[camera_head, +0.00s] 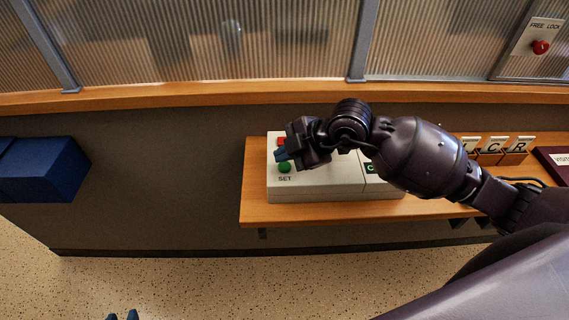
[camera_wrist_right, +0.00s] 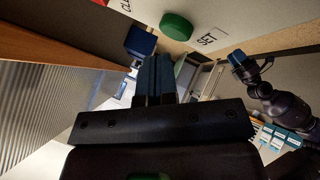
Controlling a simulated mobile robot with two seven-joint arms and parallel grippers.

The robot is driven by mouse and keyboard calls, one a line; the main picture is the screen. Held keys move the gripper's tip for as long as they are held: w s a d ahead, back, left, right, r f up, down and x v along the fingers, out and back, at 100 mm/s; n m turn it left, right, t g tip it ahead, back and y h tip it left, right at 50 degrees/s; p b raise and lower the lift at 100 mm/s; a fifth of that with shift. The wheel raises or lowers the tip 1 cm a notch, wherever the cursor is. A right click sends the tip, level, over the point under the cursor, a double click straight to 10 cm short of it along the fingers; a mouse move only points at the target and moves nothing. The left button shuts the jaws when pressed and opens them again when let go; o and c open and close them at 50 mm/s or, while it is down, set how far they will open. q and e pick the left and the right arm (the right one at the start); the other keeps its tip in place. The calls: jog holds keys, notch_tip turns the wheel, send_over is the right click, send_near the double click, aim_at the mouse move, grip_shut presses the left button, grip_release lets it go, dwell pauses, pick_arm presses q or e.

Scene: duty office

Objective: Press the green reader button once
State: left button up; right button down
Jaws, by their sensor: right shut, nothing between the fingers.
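The green button (camera_head: 284,168) sits on a pale box (camera_head: 325,190) on the wooden shelf, above the word SET. In the right wrist view the green button (camera_wrist_right: 176,27) shows as a round raised cap, just beyond and right of my right fingertips. My right gripper (camera_head: 281,155) is shut and empty, held over the box's left part beside the green button. Its closed blue fingers also show in the wrist view (camera_wrist_right: 156,75); I cannot tell whether they touch anything. My left gripper (camera_head: 122,315) shows only its two blue tips, apart, at the bottom edge.
A red button (camera_head: 281,141) lies behind my right fingers on the box. Letter cards (camera_head: 492,146) and a dark red item (camera_head: 555,162) are farther right on the shelf (camera_head: 256,212). A FREE LOCK panel (camera_head: 545,30) is at upper right. A blue box (camera_head: 45,170) is at left.

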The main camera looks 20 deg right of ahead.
jog(key=shift+f, duration=0.1)
jog(key=shift+f, duration=0.25)
jog(key=shift+f, duration=0.1)
dwell(0.4)
jog(key=shift+f, duration=0.4)
dwell(0.4)
jog(key=shift+r, duration=0.15)
jog(key=shift+r+p, duration=0.75)
jog(key=shift+p, duration=0.35)
